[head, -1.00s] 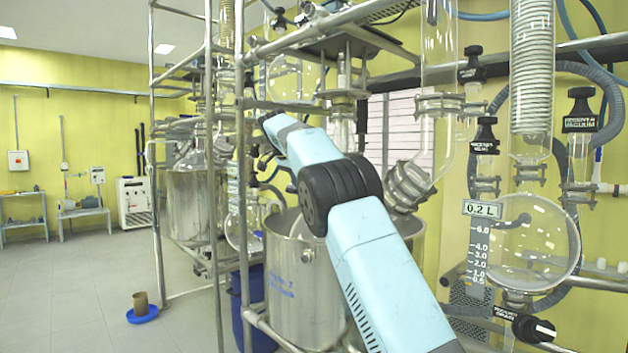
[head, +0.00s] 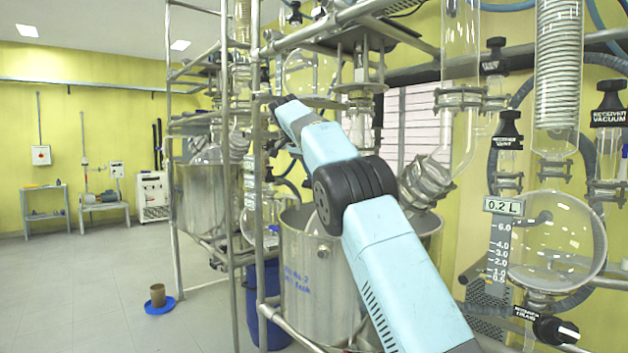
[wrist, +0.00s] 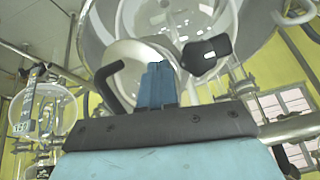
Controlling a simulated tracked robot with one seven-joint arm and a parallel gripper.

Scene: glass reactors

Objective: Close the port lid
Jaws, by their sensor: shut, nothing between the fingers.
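In the wrist view, my gripper (wrist: 158,82) shows as two blue fingers pressed together, with nothing between them. Behind the fingers is a pale round disc (wrist: 130,57), which looks like the port lid. A curved black handle (wrist: 109,86) is at its left and a flat black piece (wrist: 206,52) at its right. The fingers overlap the disc in the picture; I cannot tell whether they touch it, or how far open the lid is. In the head view, my arm reaches over the steel reactor vessel (head: 312,290); the fingers and lid cannot be made out there.
Metal frame posts (head: 259,190) stand close to the left of my arm. A glass receiver (head: 560,245) and black-handled valves are on the right. A blue drum (head: 268,300) stands beneath the frame. The floor on the left is mostly open, with a small blue dish (head: 161,306).

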